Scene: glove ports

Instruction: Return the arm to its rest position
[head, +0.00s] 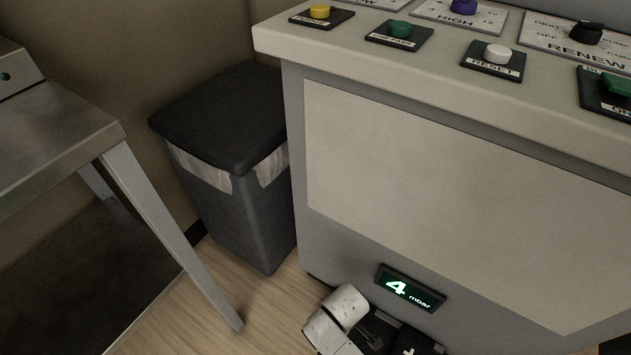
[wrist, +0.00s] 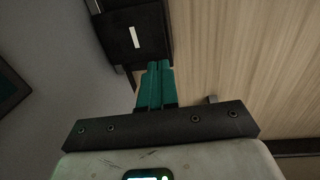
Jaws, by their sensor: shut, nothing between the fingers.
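My gripper (wrist: 155,68) shows in the wrist view with its two teal fingers pressed together and nothing between them. The fingers point toward a black block with a white bar, above a wood floor (wrist: 235,60). I cannot tell whether the fingers touch that block. In the head view, white and dark parts of my arm show low at the bottom edge, in front of the grey cabinet (head: 440,180). The fingers cannot be made out there.
The cabinet top carries several coloured knobs, including a white RESET knob (head: 498,54). A display (head: 408,288) on its front reads 4 mbar. A lidded bin (head: 235,190) stands left of the cabinet. A metal table (head: 60,150) is further left. Bare floor lies between.

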